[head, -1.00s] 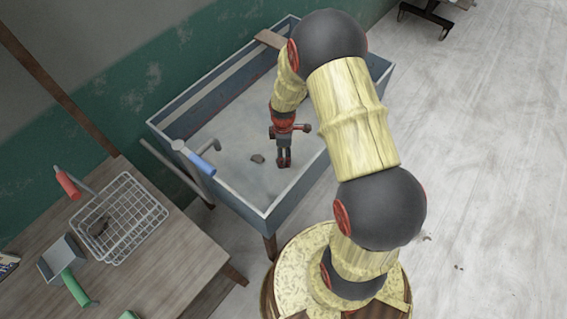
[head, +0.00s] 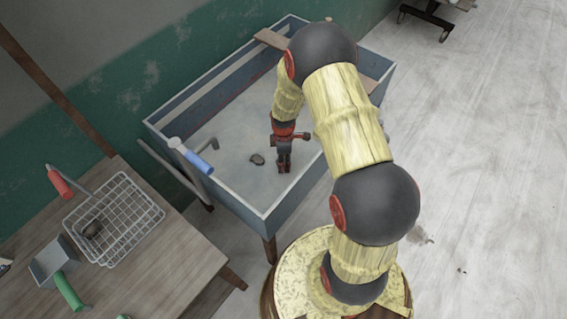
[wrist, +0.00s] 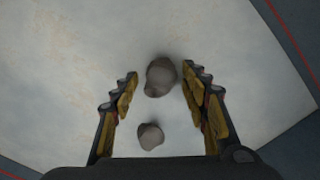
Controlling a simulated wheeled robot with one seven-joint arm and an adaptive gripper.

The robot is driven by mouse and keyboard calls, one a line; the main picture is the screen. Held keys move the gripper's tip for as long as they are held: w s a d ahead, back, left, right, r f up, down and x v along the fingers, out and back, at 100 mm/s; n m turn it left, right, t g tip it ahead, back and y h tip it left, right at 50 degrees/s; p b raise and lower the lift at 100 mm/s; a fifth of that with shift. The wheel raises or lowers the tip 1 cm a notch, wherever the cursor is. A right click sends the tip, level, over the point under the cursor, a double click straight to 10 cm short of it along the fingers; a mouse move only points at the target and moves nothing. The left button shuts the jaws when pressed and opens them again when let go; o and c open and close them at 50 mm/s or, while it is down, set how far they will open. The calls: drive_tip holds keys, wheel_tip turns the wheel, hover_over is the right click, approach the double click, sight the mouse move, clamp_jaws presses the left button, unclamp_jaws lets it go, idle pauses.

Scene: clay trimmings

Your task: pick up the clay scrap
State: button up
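Two grey-brown clay scraps lie on the pale floor of the trough in the wrist view. The larger clay scrap (wrist: 160,76) is between and slightly beyond my fingertips. The smaller clay scrap (wrist: 150,136) lies closer to the palm, between the fingers in the picture. My gripper (wrist: 160,83) is open, with clear space on both sides of each scrap; its height above them is hard to tell. In the head view my gripper (head: 284,168) points down into the trough, and one clay scrap (head: 257,159) shows to its left. The other is not visible there.
The blue-grey trough (head: 268,212) has raised walls around the gripper. A blue-handled tool (head: 198,160) hangs over its left wall. A wooden table (head: 180,262) at lower left holds a wire basket (head: 130,222) with a dark lump (head: 92,228), a green-handled scoop (head: 68,290) and a red-handled tool (head: 60,184).

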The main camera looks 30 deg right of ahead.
drive_tip(key=c, duration=1)
drive_tip(key=shift+o, duration=0.2)
